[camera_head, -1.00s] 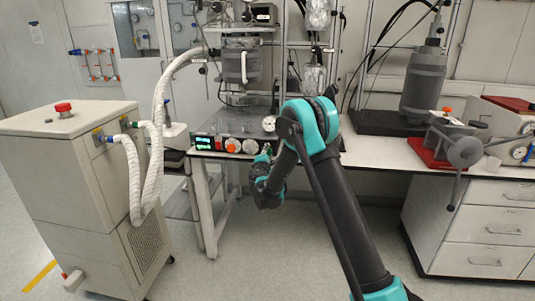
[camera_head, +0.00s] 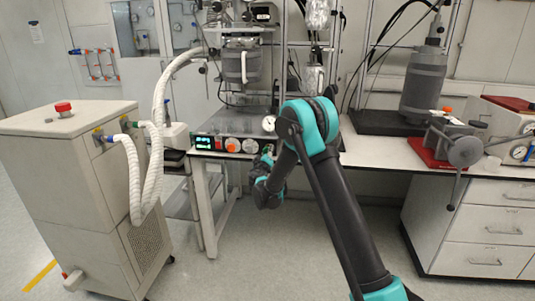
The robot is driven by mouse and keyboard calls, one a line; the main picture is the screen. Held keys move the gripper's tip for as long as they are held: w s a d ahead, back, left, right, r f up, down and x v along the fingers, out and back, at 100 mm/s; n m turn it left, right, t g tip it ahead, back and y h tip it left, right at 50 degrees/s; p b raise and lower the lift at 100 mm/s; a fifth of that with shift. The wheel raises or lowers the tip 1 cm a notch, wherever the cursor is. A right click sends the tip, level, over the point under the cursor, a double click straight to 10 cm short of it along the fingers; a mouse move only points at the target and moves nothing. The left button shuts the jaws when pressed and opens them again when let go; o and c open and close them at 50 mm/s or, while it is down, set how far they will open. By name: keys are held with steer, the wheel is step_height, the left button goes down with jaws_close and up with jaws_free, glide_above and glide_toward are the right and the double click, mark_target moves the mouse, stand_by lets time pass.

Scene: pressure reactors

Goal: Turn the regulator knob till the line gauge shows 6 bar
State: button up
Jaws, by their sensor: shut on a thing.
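The control box (camera_head: 205,133) stands at the bench's front edge, with a lit green display, an orange knob (camera_head: 232,145) and a pale round knob (camera_head: 250,146) on its front. A small white round gauge (camera_head: 269,124) stands on top at its right; its needle is too small to read. My gripper (camera_head: 267,151) is at the right part of the box's front, just right of the pale knob and below the gauge. It is shut on what appears to be the regulator knob, which it and my wrist hide.
A reactor vessel (camera_head: 241,66) hangs in a frame above the box. A wheeled chiller (camera_head: 70,190) with white hoses stands at the left. A grey stirred reactor (camera_head: 423,82) and a red-based clamp device (camera_head: 440,155) stand on the right bench. Floor before the bench is clear.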

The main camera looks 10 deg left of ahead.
steer(key=shift+f+m, duration=0.1)
steer(key=shift+m, duration=2)
steer(key=o, duration=1.2)
steer(key=shift+c, duration=0.2)
steer(key=shift+s, duration=0.1)
steer(key=s, duration=1.2)
steer(key=shift+a, duration=0.25)
